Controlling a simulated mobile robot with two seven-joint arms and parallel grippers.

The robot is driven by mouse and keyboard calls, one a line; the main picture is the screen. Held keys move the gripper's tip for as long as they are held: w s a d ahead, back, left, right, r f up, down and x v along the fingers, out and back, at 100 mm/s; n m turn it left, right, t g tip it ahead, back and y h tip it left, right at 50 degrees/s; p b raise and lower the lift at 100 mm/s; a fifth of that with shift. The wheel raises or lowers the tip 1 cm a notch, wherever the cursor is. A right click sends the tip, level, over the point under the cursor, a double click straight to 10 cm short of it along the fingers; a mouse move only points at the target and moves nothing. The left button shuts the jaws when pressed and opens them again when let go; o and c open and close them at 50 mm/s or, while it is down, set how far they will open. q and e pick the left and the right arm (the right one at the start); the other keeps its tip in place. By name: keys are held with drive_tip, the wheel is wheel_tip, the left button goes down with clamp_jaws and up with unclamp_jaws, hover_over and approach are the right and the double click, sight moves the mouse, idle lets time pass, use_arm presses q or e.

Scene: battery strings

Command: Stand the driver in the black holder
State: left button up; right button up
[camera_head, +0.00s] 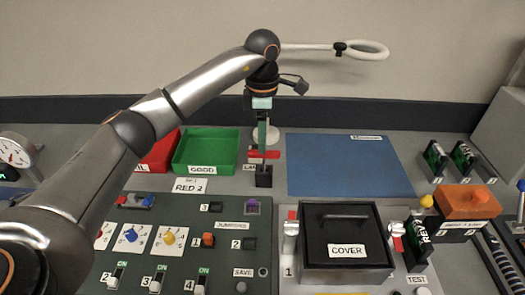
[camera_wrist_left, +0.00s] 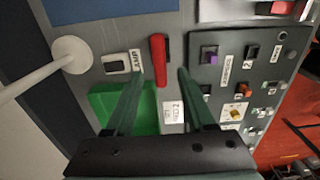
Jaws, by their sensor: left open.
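The driver has a red bar-like handle, seen in the head view (camera_head: 273,154) just above the black holder (camera_head: 264,178). My left gripper (camera_head: 262,148) points down over the holder. In the left wrist view its fingers (camera_wrist_left: 161,73) are apart, with nothing clamped between them. My right gripper is not in view.
A green GOOD bin (camera_head: 207,168) and a red bin (camera_head: 160,153) stand left of the holder. A blue mat (camera_head: 345,165) lies clear to the right. A switch panel (camera_head: 130,215) and a COVER box (camera_head: 346,225) are in front. A lamp base (camera_wrist_left: 71,55) is behind.

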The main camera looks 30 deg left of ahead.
use_arm(q)
wheel_tip(320, 180, up, 7)
